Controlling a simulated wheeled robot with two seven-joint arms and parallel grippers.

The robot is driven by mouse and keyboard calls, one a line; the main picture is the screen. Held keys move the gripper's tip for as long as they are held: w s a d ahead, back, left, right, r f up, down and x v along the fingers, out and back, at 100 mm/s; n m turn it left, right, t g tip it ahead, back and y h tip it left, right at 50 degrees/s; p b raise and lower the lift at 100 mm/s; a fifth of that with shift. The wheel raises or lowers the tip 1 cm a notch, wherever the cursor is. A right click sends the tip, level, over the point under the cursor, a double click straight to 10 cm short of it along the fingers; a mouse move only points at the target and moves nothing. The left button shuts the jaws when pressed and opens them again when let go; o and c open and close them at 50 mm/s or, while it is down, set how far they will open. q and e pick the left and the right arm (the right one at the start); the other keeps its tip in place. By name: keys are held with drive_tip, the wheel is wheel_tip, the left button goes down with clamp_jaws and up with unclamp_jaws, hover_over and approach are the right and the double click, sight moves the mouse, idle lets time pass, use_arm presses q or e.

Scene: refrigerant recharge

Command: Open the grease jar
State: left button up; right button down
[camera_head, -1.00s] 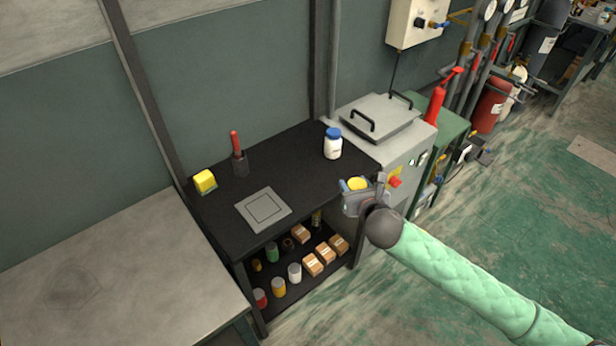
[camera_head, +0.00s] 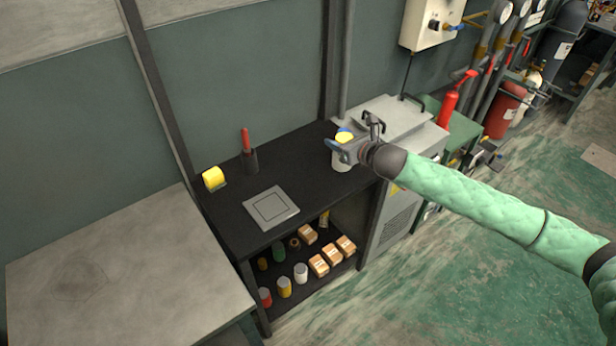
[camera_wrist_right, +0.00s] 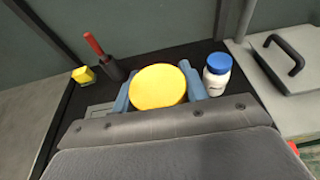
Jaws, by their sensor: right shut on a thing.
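A yellow round-topped thing (camera_wrist_right: 158,87) is between the blue fingers of my right gripper (camera_wrist_right: 160,92), seen from above in the right wrist view. It also shows in the head view (camera_head: 344,138). I cannot tell whether it is a whole jar or only a lid, as its lower part is mostly hidden. My right gripper (camera_head: 342,146) is shut on it, over the right end of the black bench. A white jar with a blue cap (camera_wrist_right: 216,74) stands upright just right of the gripper in the wrist view, apart from it. My left gripper is out of view.
The black bench (camera_head: 226,220) also bears a yellow block (camera_head: 213,178), a red-handled tool in a dark holder (camera_head: 249,155) and a flat grey plate (camera_head: 271,208). A grey machine with a handled lid (camera_wrist_right: 290,62) adjoins on the right. Cans and boxes fill the lower shelf.

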drive_tip(key=shift+w+a, duration=0.35)
drive_tip(key=shift+w+a+f+p, duration=0.9)
drive_tip(key=shift+a+f+p, duration=0.25)
drive_tip(key=shift+a+f, duration=0.55)
drive_tip(key=shift+w+a+f+p, duration=0.95)
drive_tip(key=shift+a+f+p, duration=0.4)
drive_tip(key=shift+f, duration=0.5)
drive_tip(key=shift+w+a+f+p, duration=0.9)
drive_tip(key=shift+a+f+p, duration=0.1)
drive_tip(key=shift+a+f, duration=0.75)
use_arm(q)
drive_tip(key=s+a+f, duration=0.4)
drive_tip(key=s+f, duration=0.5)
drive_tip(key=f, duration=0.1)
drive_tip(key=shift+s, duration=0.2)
use_arm(e)
drive_tip(key=shift+d, duration=0.1)
drive_tip(key=shift+f, duration=0.15)
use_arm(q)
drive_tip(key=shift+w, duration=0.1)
use_arm(e)
drive_tip(key=c, duration=0.7)
unclamp_jaws()
drive_tip(key=shift+c, duration=0.2)
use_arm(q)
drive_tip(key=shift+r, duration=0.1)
